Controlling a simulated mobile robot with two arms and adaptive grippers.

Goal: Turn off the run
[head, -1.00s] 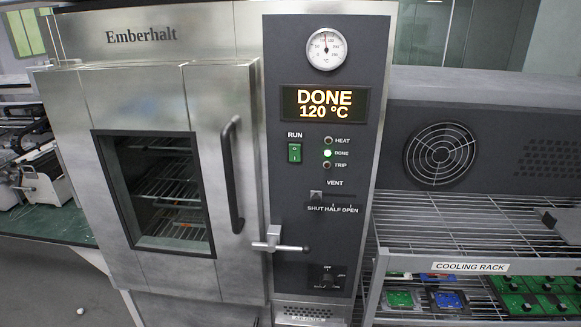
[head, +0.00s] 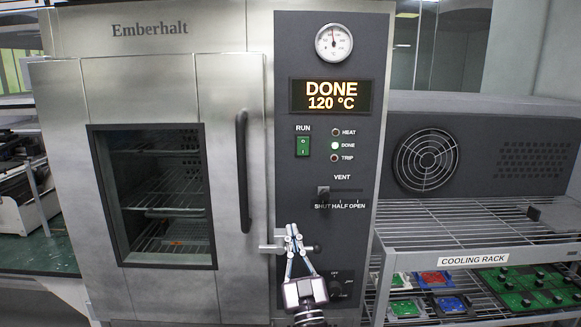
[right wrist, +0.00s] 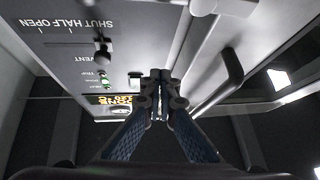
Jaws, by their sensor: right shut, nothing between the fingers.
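The RUN switch (head: 302,146) is a green rocker on the dark control panel (head: 350,262) of the steel Emberhalt oven (head: 160,75). The display (head: 331,96) reads DONE 120 °C, and the green DONE lamp (head: 335,146) is lit. My right gripper (head: 293,230) is shut and empty, below the switch and in front of the door latch in the head view. In the right wrist view, which is upside down, the shut fingertips (right wrist: 160,76) appear just beside the small RUN switch (right wrist: 135,80). I cannot tell the gap to the panel. My left gripper is not in view.
The vent slider (head: 323,193) is below the switch, and the door handle (head: 243,172) is to its left. The latch (head: 270,248) is partly behind my right gripper. A cooling rack (head: 405,262) with colored boards stands at the right.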

